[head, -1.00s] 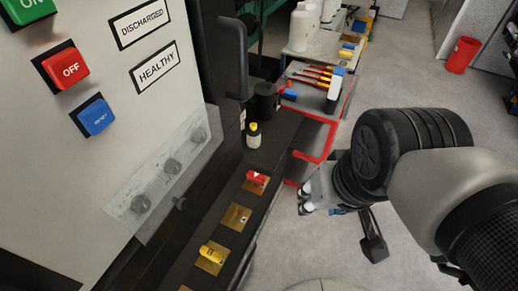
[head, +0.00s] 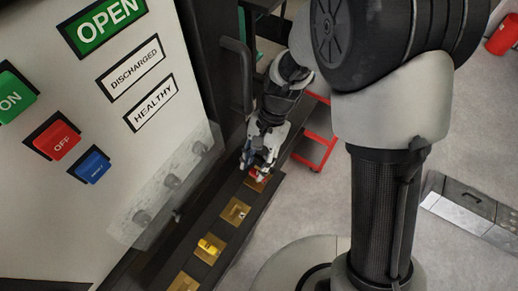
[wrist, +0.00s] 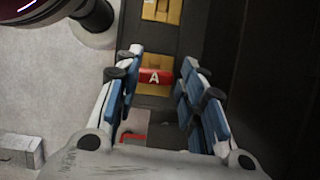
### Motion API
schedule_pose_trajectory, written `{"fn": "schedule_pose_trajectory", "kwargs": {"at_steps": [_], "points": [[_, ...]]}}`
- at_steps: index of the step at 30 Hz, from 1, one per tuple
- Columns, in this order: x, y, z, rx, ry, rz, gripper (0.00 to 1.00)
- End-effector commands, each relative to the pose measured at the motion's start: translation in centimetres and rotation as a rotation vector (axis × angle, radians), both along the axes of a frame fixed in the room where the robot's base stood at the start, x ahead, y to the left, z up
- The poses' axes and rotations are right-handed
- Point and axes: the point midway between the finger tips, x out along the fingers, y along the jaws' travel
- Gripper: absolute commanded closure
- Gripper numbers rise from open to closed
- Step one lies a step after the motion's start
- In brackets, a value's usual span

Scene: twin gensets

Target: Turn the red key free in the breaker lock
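The red key (wrist: 155,77), marked with a white A, lies across a brass plate (wrist: 151,90) in the wrist view. In the head view the red key (head: 257,175) shows only partly under my gripper (head: 259,164). In the wrist view my gripper (wrist: 165,68) is open, with one blue-padded finger on each side of the key. The left finger is very close to the key and a small gap shows on the right; I cannot tell whether either touches. The lock under the key is hidden.
A yellow key (head: 208,246) sits on another brass plate along the dark ledge (head: 222,232). An empty brass plate (head: 235,212) lies between the keys. The panel with ON, OFF and reset buttons (head: 60,140) stands at left. A grey case (head: 470,205) lies on the floor at right.

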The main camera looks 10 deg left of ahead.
Motion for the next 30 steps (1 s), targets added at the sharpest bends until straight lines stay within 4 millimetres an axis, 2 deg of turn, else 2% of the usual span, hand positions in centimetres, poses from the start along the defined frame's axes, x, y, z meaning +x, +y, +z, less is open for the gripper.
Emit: {"fn": "schedule_pose_trajectory", "kwargs": {"at_steps": [5,12,18,24,30], "points": [[-0.1,-0.2,-0.3,0.002,-0.003,-0.357,0.63],[-0.2,-0.2,-0.3,0.001,-0.003,-1.026,0.63],[-1.1,-2.2,-1.2,-0.002,-0.004,-1.521,0.63],[-0.4,-1.0,-4.3,-0.003,-0.002,-1.5,0.63],[-0.1,-0.3,-5.7,-0.001,-0.002,-1.499,0.63]]}}
